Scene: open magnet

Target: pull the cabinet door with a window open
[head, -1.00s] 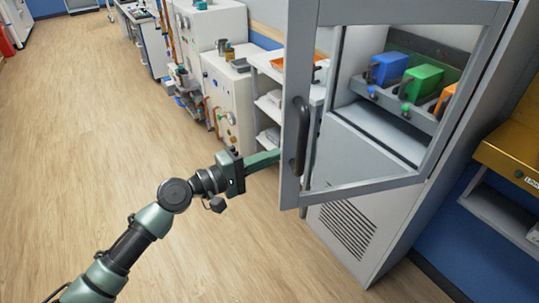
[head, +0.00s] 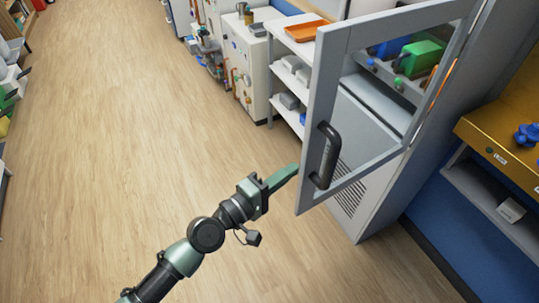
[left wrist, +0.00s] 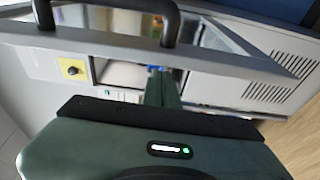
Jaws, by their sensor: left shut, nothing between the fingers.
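The grey cabinet door (head: 330,85) has a window and a black bar handle (head: 325,157) near its free edge. It stands ajar, swung out from the grey cabinet (head: 378,205). My left gripper (head: 290,170) is shut and empty, its fingers at the door's free edge, left of the handle. I cannot tell whether the fingers touch the door. In the left wrist view the handle (left wrist: 171,22) and the door frame (left wrist: 100,45) lie beyond the closed fingers (left wrist: 162,85). My right gripper is not in view.
Inside the cabinet are a blue block (head: 392,46) and a green block (head: 424,58). A white shelf (head: 290,45) with an orange tray (head: 306,30) stands left of it. A yellow-topped bench (head: 495,135) is at the right. The wooden floor at left is clear.

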